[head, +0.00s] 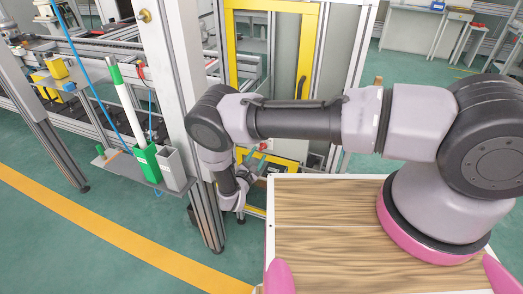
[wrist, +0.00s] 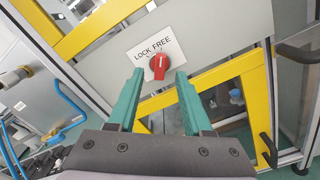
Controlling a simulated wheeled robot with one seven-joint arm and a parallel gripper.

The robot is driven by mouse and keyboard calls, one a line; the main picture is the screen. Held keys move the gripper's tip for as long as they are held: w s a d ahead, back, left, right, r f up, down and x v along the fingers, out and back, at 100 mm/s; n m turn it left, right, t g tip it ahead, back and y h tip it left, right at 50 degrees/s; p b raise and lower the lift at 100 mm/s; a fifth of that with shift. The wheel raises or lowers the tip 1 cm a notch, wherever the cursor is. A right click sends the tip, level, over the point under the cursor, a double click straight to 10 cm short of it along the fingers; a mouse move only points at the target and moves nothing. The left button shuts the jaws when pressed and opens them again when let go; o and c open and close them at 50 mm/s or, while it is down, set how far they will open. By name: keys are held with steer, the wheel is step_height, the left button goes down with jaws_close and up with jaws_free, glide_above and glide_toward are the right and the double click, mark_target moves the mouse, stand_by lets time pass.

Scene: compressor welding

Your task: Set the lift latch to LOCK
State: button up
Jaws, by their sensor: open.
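The lift latch is a red knob (wrist: 159,66) on a white label plate (wrist: 146,52) marked LOCK and FREE, which looks tilted in the wrist view. The knob's grip part stands roughly upright in the picture, with a small pale mark near its top. I cannot tell for certain which word it points at. My gripper (wrist: 158,77) is open, its two green fingers on either side of the knob with gaps showing. I cannot tell how far the fingertips are from the panel. In the head view the red knob (head: 263,146) shows small beside my gripper (head: 256,156).
The grey panel (wrist: 100,64) carrying the plate sits between yellow frame bars (wrist: 95,30). A door handle (wrist: 298,53) is at the right, and a blue hose (wrist: 68,98) at the left. In the head view a wooden worktop (head: 320,235) lies below my arm.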

mark_target(262, 148)
steer(key=shift+x, duration=2.1)
jaws_close()
